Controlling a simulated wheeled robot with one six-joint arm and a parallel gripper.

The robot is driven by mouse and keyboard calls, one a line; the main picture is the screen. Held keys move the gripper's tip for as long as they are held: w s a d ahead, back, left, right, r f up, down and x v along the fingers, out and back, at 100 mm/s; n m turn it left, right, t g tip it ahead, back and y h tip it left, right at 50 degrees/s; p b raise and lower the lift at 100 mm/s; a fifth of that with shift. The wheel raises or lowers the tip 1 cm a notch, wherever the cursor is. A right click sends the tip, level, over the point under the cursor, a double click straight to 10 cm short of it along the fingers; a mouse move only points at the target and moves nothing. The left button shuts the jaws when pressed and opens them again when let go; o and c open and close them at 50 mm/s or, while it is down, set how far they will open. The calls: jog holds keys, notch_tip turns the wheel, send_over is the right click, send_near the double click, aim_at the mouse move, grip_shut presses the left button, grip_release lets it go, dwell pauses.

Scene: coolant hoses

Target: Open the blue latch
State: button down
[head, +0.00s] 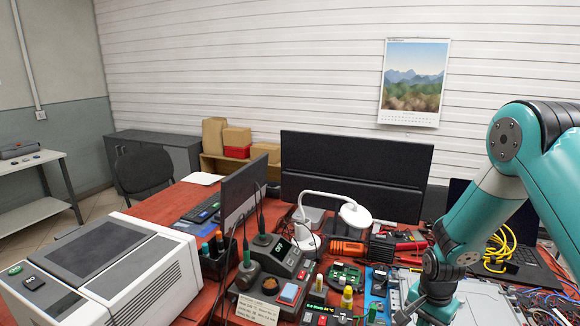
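My teal arm reaches in from the right, and its end, my gripper (426,314), points down at the lower edge of the head view. Its fingers are small and partly cut off, so I cannot tell whether they are open or shut. It is over or beside the left part of a grey metal chassis (485,303) on the red bench. I cannot make out a blue latch; it may be hidden by my arm or below the frame. No hoses can be told apart clearly.
The red bench (172,207) is crowded. A soldering station (275,256), a white lamp (354,216), a green circuit board (345,274) and red-handled tools (408,246) stand left of my arm. Yellow cable (497,247) lies on a laptop (530,268) behind it. A large white machine (110,268) fills the lower left.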

notch_tip(320, 180, down, 6)
jog(key=b, duration=0.4)
jog(key=shift+f+b, duration=0.25)
jog(key=shift+b, duration=0.15)
jog(key=shift+s+a+f, duration=0.1)
jog(key=shift+s+f, duration=0.15)
jog(key=shift+f, duration=0.1)
jog(key=shift+w+a, duration=0.25)
jog(key=shift+w, duration=0.15)
jog(key=shift+s+a, duration=0.1)
dwell(0.3)
jog(key=shift+s+a, duration=0.15)
jog(key=shift+a, duration=0.05)
notch_tip(320, 180, up, 6)
jog(key=p, duration=0.4)
jog(key=shift+d+p, duration=0.15)
jog(key=shift+p, duration=0.25)
jog(key=shift+r, duration=0.2)
